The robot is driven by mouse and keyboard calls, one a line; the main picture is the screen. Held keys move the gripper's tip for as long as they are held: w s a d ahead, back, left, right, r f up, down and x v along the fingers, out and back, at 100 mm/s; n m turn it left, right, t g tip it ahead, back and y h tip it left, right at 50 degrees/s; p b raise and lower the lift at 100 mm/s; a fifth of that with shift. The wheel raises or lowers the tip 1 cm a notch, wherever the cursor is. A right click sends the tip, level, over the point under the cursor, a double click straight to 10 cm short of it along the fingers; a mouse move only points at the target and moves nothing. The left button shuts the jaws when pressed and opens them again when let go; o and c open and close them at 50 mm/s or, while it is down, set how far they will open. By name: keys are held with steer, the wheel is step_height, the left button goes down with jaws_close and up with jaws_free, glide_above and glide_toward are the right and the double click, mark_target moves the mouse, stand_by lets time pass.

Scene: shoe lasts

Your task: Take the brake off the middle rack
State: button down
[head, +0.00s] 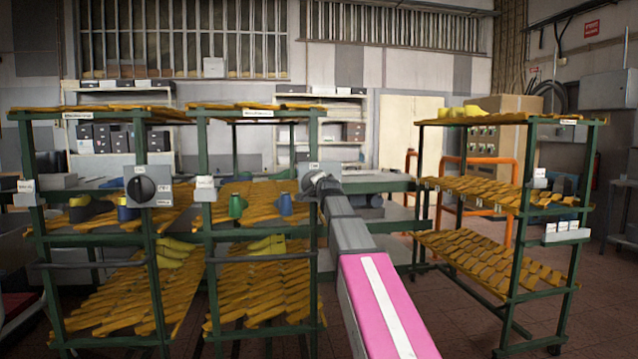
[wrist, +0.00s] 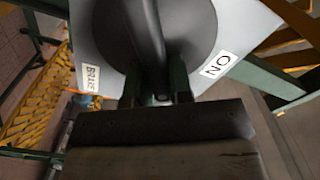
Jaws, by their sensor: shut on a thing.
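The middle rack (head: 203,259) is a green frame with slanted yellow slatted shelves. A pale box on its right post shows in the head view mostly hidden behind my gripper (head: 320,184). In the wrist view this box (wrist: 91,40) carries a round dark dial (wrist: 197,40) with a bar-like handle (wrist: 148,35) across it. A label marked BRAKE (wrist: 91,79) is at its left, and one reading NO, or ON turned over, (wrist: 217,64) at its right. My gripper (wrist: 157,92) is shut on the handle. Which way the handle points is hard to tell.
The left rack (head: 155,259) has a similar box with a black dial (head: 148,187). The right rack (head: 517,222) stands apart, with floor between. Orange rails (head: 487,161) stand behind it. Coloured lasts, such as a green one (head: 237,206), sit on the shelves.

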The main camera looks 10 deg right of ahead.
steer(key=m, duration=0.3)
steer(key=shift+d+f+m, duration=0.2)
steer(key=shift+f+m, duration=0.1)
steer(key=shift+f, duration=0.1)
steer(key=shift+f+m, duration=0.15)
steer(key=shift+m, duration=0.65)
steer(key=shift+f+m, duration=0.15)
steer(key=shift+m, duration=0.65)
steer(key=c, duration=1)
jaws_free()
steer(key=s, duration=1.1)
steer(key=shift+w, duration=0.1)
